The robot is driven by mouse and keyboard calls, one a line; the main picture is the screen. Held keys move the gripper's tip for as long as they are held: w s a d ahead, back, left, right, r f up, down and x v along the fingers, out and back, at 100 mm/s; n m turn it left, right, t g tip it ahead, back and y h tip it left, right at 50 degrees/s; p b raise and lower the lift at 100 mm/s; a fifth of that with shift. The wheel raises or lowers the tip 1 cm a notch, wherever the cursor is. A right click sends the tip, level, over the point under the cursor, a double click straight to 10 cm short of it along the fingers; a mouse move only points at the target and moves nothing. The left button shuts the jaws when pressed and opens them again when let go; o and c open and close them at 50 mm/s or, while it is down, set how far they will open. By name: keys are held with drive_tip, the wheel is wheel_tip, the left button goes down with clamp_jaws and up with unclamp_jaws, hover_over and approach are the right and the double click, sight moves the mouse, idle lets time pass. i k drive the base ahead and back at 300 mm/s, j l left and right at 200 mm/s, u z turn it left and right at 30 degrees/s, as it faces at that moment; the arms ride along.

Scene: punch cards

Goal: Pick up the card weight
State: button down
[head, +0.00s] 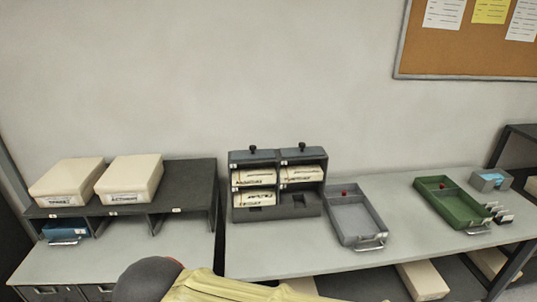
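Two dark blocks with black knobs, the left one (252,154) and the right one (302,152), sit side by side at the top of a dark card rack (277,212) on the middle bench. They look like card weights, but I cannot tell which one the task means. Below them, bundles of cream cards (253,177) lie in the rack's compartments. Part of my yellow arm shows at the bottom edge, in front of the bench. My gripper is out of view.
A grey tray (357,218) stands right of the rack, and a green tray (450,205) farther right. At left, a dark shelf (189,185) carries two cream boxes (129,178). Clear bench top (290,252) lies in front of the rack.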

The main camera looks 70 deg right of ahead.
sight(253, 153)
drive_tip(key=z, duration=2.15)
drive_tip(key=i+z, duration=0.25)
drive_tip(key=z, duration=0.3)
drive_tip(key=i+j, duration=0.05)
